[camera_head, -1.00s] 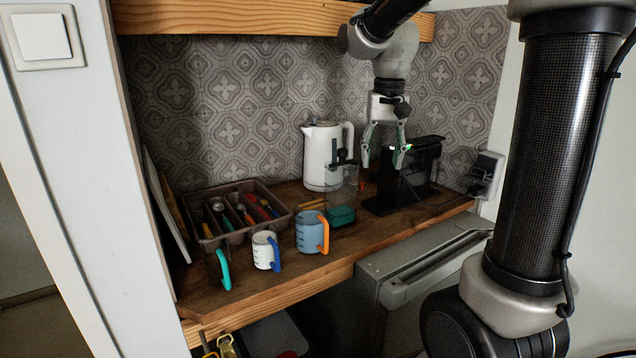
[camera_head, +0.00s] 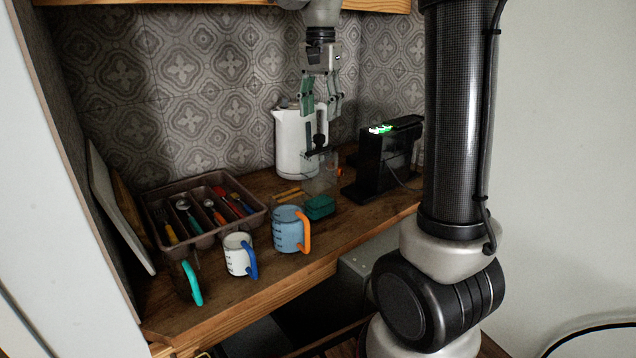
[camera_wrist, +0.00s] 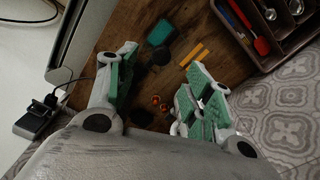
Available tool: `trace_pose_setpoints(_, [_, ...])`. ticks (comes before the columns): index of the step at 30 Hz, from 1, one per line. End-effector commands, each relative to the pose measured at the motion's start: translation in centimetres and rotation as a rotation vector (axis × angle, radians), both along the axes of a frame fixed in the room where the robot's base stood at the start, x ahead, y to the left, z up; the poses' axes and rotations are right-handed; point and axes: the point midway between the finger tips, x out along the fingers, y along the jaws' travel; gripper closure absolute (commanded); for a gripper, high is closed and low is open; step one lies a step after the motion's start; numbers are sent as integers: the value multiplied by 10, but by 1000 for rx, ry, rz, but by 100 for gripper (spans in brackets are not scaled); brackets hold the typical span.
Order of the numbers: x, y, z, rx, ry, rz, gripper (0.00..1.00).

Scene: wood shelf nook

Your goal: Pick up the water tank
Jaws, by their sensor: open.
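The water tank (camera_head: 322,176) looks like a clear container with a dark upright part at its top. It stands on the wooden counter in front of the white kettle and left of the black coffee machine (camera_head: 385,157). Its clear walls are hard to make out. My gripper (camera_head: 320,110) is open and empty, pointing down above the tank's dark top, with the kettle behind it. In the wrist view, my gripper's green-padded fingers (camera_wrist: 160,75) are spread apart over the counter. The tank's outline is not clear there.
The white kettle (camera_head: 291,143) stands close behind. A teal block (camera_head: 320,207) sits just in front of the tank. A blue mug (camera_head: 288,231), a white mug (camera_head: 237,255) and a cutlery tray (camera_head: 176,246) are to the left. A wooden shelf edge runs above.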

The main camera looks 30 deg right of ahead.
Motion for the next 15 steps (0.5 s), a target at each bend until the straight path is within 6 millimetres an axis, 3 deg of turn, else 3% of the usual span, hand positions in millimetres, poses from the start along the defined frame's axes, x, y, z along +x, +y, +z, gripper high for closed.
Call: trace_pose_setpoints(15, [-1, 3, -69, 0, 4, -7, 48])
